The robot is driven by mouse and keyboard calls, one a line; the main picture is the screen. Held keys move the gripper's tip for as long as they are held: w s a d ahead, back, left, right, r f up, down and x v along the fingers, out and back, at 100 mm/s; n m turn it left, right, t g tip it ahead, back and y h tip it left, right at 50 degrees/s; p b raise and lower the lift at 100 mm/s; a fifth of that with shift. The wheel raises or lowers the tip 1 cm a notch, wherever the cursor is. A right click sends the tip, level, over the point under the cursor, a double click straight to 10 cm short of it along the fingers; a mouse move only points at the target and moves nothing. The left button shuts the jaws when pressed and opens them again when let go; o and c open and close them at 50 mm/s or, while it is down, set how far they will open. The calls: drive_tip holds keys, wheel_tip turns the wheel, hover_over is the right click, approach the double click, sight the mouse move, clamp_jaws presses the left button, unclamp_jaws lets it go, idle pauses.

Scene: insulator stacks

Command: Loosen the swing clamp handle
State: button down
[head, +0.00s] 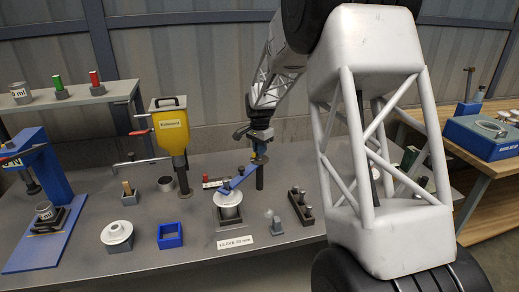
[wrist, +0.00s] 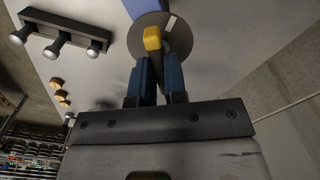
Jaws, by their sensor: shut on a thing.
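The swing clamp has a blue arm (head: 239,180) that reaches over a white insulator stack (head: 228,203) and a dark post (head: 260,178) behind it. Its yellow handle (wrist: 152,38) shows in the wrist view between the tips of my gripper's blue fingers, in front of a grey disc (wrist: 178,30). In the head view the handle (head: 254,156) is a small yellow spot by the post top. My gripper (head: 259,151) is shut on the handle; it also shows in the wrist view (wrist: 155,65). The exact finger contact is partly hidden.
A rack with several dark pegs (head: 301,207) stands right of the clamp. A yellow dispenser (head: 170,128), a blue square tray (head: 170,236) and a white disc stack (head: 117,236) stand to the left. A label card (head: 236,242) lies in front.

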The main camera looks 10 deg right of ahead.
drive_tip(key=n, duration=1.2)
idle(0.4)
drive_tip(key=c, duration=1.2)
unclamp_jaws()
drive_tip(key=shift+o, duration=0.2)
drive_tip(key=shift+r, duration=0.1)
drive_tip(key=shift+r, duration=3.85)
